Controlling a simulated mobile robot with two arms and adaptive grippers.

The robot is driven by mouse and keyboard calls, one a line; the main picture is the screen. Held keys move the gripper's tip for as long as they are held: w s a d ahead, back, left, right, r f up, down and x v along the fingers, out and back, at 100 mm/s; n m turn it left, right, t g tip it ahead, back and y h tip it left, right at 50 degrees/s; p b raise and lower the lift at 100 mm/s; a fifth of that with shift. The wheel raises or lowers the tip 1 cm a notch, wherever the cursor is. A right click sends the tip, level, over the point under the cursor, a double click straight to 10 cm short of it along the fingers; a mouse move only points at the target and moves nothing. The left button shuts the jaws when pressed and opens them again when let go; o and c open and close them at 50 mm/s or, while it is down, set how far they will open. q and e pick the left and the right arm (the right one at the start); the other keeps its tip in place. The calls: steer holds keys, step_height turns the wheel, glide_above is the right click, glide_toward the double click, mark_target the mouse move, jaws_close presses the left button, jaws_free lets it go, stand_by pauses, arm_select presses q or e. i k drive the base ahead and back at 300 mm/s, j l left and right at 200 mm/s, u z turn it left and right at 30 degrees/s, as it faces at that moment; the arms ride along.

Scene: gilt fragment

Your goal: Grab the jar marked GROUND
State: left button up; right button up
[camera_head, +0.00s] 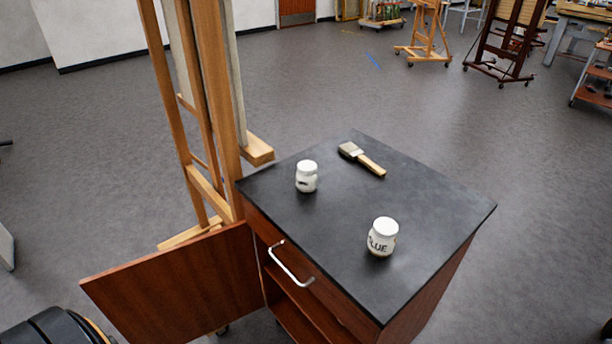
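Two small white lidded jars stand upright on the dark top of a wooden cabinet (330,240). The nearer jar (382,237) has dark lettering, of which "LUE" can be read. The farther jar (307,177) stands near the left edge of the top; it has a small dark mark low on its side, too small to read. Neither of my grippers shows in this view.
A brush (362,158) with a wooden handle lies near the back of the cabinet top. A wooden easel (225,110) stands close at the left. The cabinet's door (180,285) hangs open to the left. A drawer handle (290,264) sticks out in front.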

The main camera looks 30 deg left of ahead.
mark_target(307, 176)
steer(key=l+u, duration=1.2)
